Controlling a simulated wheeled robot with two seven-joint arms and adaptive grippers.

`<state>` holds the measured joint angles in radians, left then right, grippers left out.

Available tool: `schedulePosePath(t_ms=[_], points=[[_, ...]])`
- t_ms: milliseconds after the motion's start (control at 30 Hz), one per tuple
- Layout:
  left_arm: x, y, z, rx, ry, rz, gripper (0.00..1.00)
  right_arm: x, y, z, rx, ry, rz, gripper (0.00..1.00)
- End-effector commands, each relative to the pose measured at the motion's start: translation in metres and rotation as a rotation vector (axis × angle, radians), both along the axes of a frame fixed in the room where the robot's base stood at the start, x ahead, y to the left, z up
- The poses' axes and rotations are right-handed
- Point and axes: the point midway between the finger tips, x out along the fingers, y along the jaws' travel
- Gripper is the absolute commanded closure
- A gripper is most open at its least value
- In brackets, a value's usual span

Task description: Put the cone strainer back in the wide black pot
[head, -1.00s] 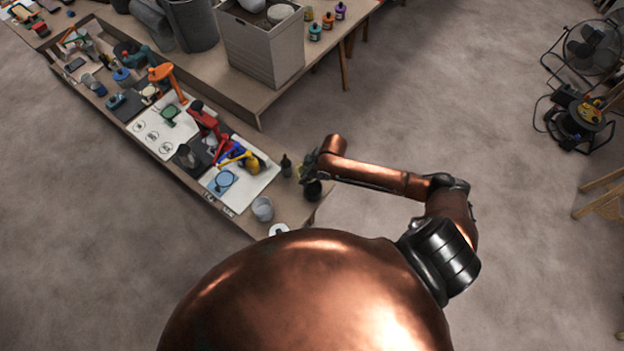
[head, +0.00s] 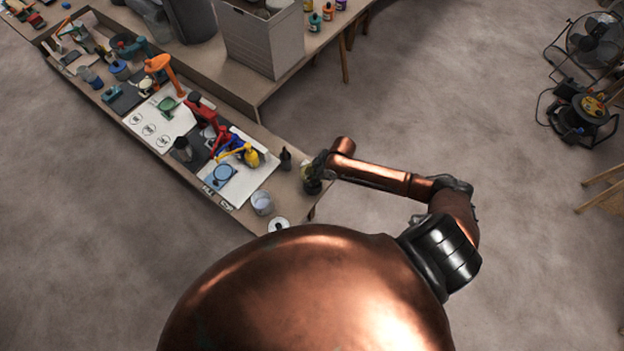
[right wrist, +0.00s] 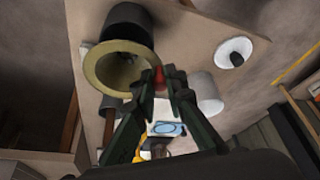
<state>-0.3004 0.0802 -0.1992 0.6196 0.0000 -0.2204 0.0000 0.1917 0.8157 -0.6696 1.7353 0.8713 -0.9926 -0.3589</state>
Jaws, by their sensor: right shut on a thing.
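The cone strainer (right wrist: 98,74) shows in the right wrist view as a pale cream, open-mouthed shape. My right gripper (right wrist: 168,82) is shut at its side, with a small red part between the fingertips. The wide black pot (right wrist: 128,20) is partly hidden behind the strainer. In the head view the pot (head: 313,188) stands near the table's end corner. My right gripper (head: 318,165) is just above it there, with the pale strainer (head: 305,172) beside the fingers. I cannot tell whether the strainer's tip is inside the pot. My left gripper is not in view.
A dark bottle (head: 285,160) stands just left of the pot. A clear cup (head: 262,203) and a white disc with a dark centre (head: 278,225) are near the table's front edge. Tools and white sheets crowd the table further left. Open floor lies to the right.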

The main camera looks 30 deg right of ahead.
Motion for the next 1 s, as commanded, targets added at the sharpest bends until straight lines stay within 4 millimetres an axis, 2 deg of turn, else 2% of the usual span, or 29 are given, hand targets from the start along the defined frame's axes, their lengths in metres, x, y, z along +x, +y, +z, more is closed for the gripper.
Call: schedulePosePath(t_ms=[33, 600, 800, 1000], points=[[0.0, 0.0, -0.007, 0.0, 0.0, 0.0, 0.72, 0.0, 0.0, -0.007, 0.0, 0.0, 0.0, 1.0], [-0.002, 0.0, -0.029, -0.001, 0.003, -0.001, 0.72, 0.0, 0.001, -0.049, 0.001, 0.001, 0.0, 1.0], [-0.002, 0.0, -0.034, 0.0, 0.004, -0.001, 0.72, 0.0, 0.0, -0.058, -0.001, 0.001, 0.0, 1.0], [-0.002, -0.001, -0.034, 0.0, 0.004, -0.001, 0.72, 0.0, 0.0, -0.058, 0.0, 0.0, 0.0, 1.0]])
